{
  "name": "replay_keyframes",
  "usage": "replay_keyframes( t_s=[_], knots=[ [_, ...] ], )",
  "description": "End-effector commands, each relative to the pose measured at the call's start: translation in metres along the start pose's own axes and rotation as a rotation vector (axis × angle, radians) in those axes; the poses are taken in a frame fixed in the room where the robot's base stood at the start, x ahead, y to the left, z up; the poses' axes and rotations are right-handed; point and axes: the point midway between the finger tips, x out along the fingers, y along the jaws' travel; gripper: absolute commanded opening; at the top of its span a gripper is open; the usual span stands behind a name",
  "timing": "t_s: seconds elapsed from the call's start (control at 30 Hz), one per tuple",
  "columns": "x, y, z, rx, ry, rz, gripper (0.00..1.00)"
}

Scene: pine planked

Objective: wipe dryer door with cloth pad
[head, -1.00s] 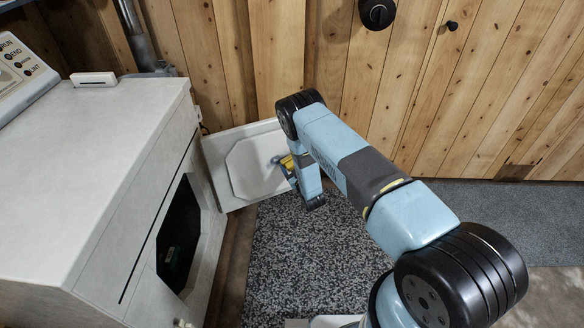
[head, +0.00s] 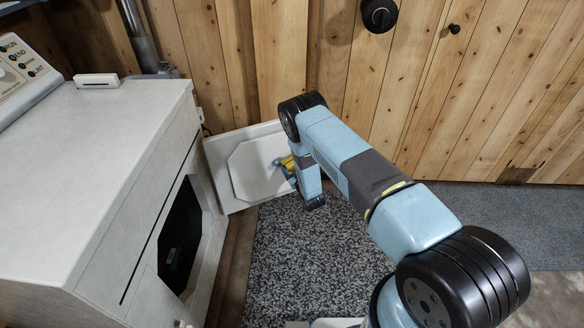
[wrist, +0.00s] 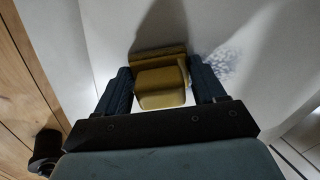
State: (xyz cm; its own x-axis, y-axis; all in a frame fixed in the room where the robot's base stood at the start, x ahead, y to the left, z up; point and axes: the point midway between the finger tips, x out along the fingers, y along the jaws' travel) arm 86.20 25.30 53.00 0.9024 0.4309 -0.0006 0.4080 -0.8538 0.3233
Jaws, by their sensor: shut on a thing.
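The dryer door (head: 237,192) stands open, a white panel with a raised octagonal middle, to the right of the dryer's dark opening. My gripper (wrist: 163,80) is at the door's right part and is shut on a yellow cloth pad (wrist: 160,98), which also shows small in the head view (head: 288,162). The pad is at the white door surface; its far edge seems to touch it. A speckled blue-grey smudge (wrist: 226,62) lies on the door just right of the pad in the wrist view. My arm hides part of the door's right edge.
The white dryer (head: 110,140) fills the left, with a small white box (head: 97,81) on top. A pine plank wall (head: 480,100) stands close behind the door. A speckled dark mat (head: 300,260) covers the floor below, clear of objects.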

Motion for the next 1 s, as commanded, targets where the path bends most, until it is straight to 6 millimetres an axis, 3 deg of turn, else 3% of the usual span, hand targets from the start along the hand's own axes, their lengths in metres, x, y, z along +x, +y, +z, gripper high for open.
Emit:
replay_keyframes(
  t_s=[1.0],
  knots=[
    [0.001,-0.055,-0.019,0.001,0.001,-0.001,0.45]
  ],
)
